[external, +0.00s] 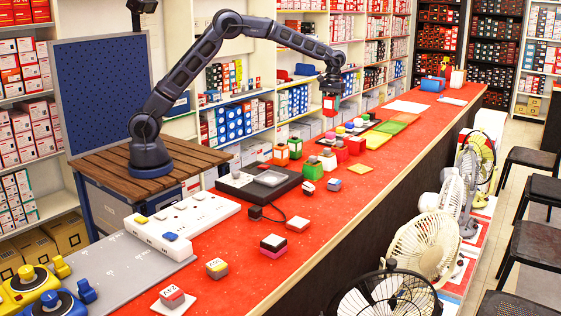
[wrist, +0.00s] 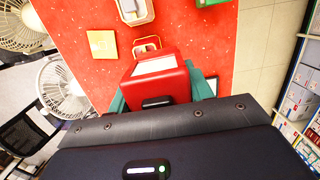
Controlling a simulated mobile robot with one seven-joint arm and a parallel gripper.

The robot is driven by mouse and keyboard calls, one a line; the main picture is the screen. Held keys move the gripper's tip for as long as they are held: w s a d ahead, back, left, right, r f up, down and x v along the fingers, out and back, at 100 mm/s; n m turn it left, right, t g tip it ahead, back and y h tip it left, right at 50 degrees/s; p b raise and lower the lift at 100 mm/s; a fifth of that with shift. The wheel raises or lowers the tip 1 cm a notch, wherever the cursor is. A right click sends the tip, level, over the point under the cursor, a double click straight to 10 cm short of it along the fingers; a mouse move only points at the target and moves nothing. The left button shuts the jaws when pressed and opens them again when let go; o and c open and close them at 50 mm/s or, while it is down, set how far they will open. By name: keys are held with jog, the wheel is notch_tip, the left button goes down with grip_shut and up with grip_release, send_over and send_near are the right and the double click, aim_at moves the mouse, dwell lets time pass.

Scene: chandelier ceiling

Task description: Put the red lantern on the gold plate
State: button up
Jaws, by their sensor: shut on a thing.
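The red lantern (external: 329,103) is held in my gripper (external: 331,92), well above the red counter. In the wrist view the red lantern (wrist: 160,80) has a pale panel on top and a thin gold loop handle, between the teal fingers of my gripper (wrist: 160,92). The gold plate (external: 361,169) is a flat square lying on the counter, nearer the camera and to the right of the lantern. In the wrist view the gold plate (wrist: 102,44) lies to the upper left of the lantern, apart from it and bare.
Several small coloured lantern-like blocks (external: 295,146) stand on the counter left of the plate. Green and orange mats (external: 390,127) lie behind it. A white power strip (external: 190,219) lies near the front. Fans (external: 425,245) stand beside the counter.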

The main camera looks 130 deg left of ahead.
jog(key=w+d, duration=0.3)
jog(key=w, duration=0.4)
jog(key=w+d, duration=0.3)
jog(key=w, duration=0.5)
send_over(351, 169)
notch_tip(351, 169, down, 20)
jog(key=shift+s+a+r, duration=0.1)
jog(key=shift+a+r, duration=0.05)
jog(key=shift+r, duration=0.05)
jog(key=shift+f, duration=0.15)
jog(key=o, duration=1.3)
notch_tip(351, 169, up, 12)
jog(key=a, duration=0.1)
jog(key=shift+a, duration=0.2)
